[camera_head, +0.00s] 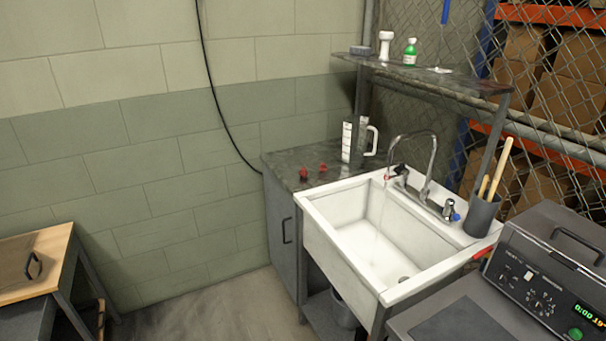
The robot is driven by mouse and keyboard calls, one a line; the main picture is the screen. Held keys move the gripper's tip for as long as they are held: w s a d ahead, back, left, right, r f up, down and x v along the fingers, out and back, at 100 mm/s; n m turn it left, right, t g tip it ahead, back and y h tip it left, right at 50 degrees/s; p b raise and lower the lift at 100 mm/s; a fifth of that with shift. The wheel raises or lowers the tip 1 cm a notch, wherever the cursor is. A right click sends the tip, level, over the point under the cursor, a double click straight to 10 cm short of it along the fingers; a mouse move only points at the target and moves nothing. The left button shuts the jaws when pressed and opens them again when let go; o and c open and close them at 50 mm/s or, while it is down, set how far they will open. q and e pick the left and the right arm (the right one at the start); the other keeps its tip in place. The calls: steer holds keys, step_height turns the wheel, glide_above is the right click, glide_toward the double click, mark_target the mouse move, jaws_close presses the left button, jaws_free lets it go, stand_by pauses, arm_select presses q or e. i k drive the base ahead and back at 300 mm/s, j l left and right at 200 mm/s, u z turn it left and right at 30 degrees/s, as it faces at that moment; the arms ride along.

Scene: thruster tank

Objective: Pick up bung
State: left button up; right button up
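Two small red pieces lie on the dark counter left of the sink: one, perhaps the bung (303,173), is near the front edge. The other red piece (322,168) is just to its right. They are too small to tell apart in shape, so I cannot tell which is the bung. Neither of my grippers shows in the head view.
A white sink (372,235) with a tap (432,165) stands right of the counter (283,163). A clear jug (357,140) stands at the counter's back. A shelf (430,75) hangs above. A control unit (545,270) is at right, a wooden-topped table (35,262) at left.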

mark_target(303, 173)
steer(key=i+j+z, duration=0.1)
steer(key=z, duration=0.35)
steer(key=i+j+z, duration=0.15)
steer(key=z, duration=0.35)
steer(key=i, duration=0.05)
